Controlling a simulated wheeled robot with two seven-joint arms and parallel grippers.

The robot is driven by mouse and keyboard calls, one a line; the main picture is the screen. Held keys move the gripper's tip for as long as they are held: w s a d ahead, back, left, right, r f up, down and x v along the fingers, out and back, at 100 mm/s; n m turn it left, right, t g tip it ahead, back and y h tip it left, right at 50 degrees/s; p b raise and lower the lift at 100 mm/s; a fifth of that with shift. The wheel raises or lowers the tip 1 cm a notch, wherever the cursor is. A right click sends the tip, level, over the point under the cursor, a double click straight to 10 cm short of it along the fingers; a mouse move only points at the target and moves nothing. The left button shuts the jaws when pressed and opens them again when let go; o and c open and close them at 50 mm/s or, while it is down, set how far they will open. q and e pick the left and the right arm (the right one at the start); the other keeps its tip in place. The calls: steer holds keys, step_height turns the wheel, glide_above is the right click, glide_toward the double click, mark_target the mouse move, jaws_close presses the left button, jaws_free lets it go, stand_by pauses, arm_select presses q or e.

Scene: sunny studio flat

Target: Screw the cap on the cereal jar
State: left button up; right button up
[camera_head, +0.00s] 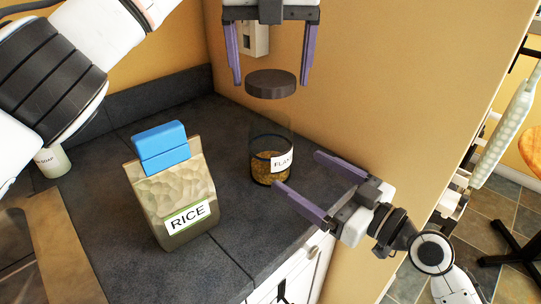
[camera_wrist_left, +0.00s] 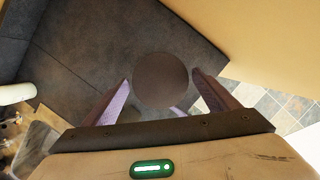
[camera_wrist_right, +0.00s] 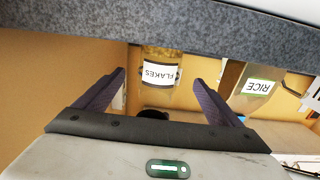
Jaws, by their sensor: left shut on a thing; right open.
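The cereal jar (camera_head: 262,168) is clear glass with flakes at the bottom and a FLAKES label. It stands upright on the dark counter, and it also shows in the right wrist view (camera_wrist_right: 157,92). My left gripper (camera_head: 271,84) points down and is shut on the round dark brown cap (camera_head: 271,86), held level over the jar's top. I cannot tell whether cap and rim touch. In the left wrist view the cap (camera_wrist_left: 160,80) hides the jar. My right gripper (camera_head: 297,169) is open, low and to the jar's right, its fingers pointing toward the jar without gripping it.
A rice bag (camera_head: 180,207) with a blue clip (camera_head: 161,148) stands left of the jar. The wall (camera_head: 400,75) is close behind the jar. Counter (camera_head: 235,240) in front is clear.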

mark_target(273, 154)
arm_select(q)
steer(key=shift+w, duration=0.1)
arm_select(e)
steer(key=x, duration=0.9)
steer(key=shift+w+a+f, duration=0.1)
steer(key=shift+w+a, duration=0.1)
steer(key=c, duration=1.6)
arm_select(q)
steer(key=shift+f, duration=2.5)
steer(key=shift+f, duration=0.85)
steer(key=shift+f, duration=0.55)
